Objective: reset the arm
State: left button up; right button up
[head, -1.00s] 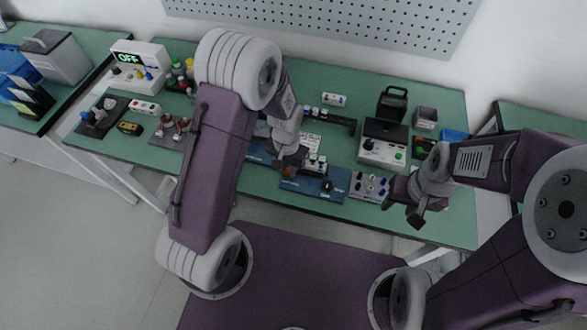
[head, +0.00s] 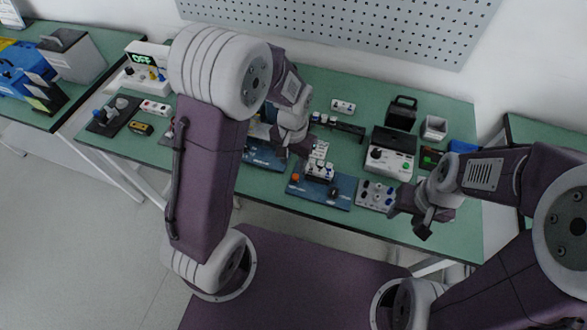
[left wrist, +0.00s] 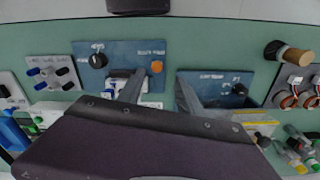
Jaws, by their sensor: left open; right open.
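My left gripper (head: 302,150) is over the middle of the green bench. In the left wrist view its two fingers (left wrist: 160,92) are apart with nothing held between them. A blue board (head: 325,198) with a white block, an orange knob and a black knob lies by the gripper; it also shows in the left wrist view (left wrist: 122,62). The left finger overlaps the white block there; I cannot tell whether they touch. A second blue board (left wrist: 220,90) is partly behind the right finger. My right gripper (head: 424,218) is open and empty near the bench's front edge.
A grey board with knobs (head: 377,194) lies close to my right gripper. A white-and-black instrument (head: 390,158) stands behind it. A display box reading OFF (head: 146,66) is at the back left. My left arm hides part of the bench.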

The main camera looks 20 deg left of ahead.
pick_arm(q)
jog(key=shift+r, duration=0.75)
jog(key=shift+a, duration=0.1)
jog(key=s+a+r+n, duration=0.1)
jog(key=s+a, duration=0.1)
jog(key=s, duration=0.2)
jog(key=s+a+r+n+t, duration=0.1)
jog(key=s+a+n, duration=0.1)
jog(key=s, duration=0.3)
jog(key=shift+s+a, duration=0.15)
jog(key=shift+a, duration=0.2)
jog(key=shift+s, duration=0.15)
